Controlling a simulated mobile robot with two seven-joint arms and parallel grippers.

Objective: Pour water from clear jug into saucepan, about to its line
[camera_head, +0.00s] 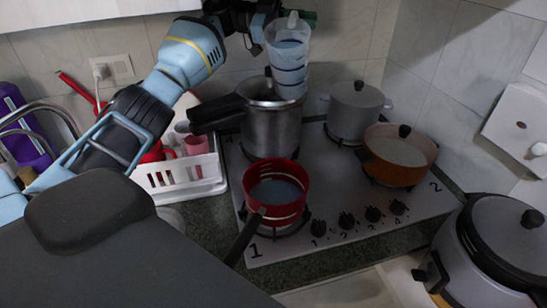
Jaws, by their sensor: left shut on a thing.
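The clear jug (289,62) is held up above the back of the stove, in front of the tiled wall. It looks nearly upright, with bluish water and dark lines on its side. My left gripper (268,20) is shut on the jug near its top; the exact finger contact is hard to see. The red saucepan (277,212) sits on the front left burner, with its dark handle toward the front left. A bluish, water-like surface shows inside it; I cannot make out its line. The jug is apart from the saucepan, higher and farther back. My right gripper is out of view.
A tall steel pot (272,130) stands on the back left burner, under the jug. A grey lidded pot (355,108) and an orange pan (400,165) stand to the right. A white dish rack (180,178) is at left, a rice cooker (480,255) at front right.

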